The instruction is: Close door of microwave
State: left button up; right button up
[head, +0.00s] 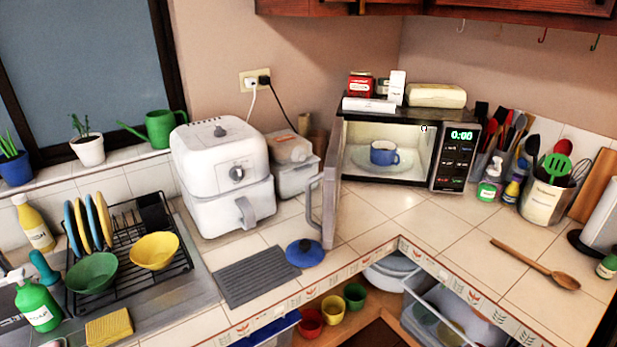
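The microwave (433,160) stands on the tiled counter in the back corner, its display lit with 0:00. Its door (329,196) is open, swung out toward the front on the left side and seen nearly edge-on, with a grey handle on it. Inside, a blue mug (383,153) sits on the glass turntable (362,160). Neither of my grippers shows in the head view.
Counter in front of the microwave is clear; a wooden spoon (536,264) lies right.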

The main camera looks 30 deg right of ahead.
aim_at(332, 175)
jog(key=i+j+z, duration=0.1)
jog(key=j, duration=0.25)
jog(key=i+j, duration=0.2)
jog(key=j, duration=0.15)
jog(key=i+j+z, duration=0.15)
jog(key=j, duration=0.55)
jog(key=i+j+z, duration=0.15)
jog(key=j, duration=0.25)
jog(key=z, duration=1.45)
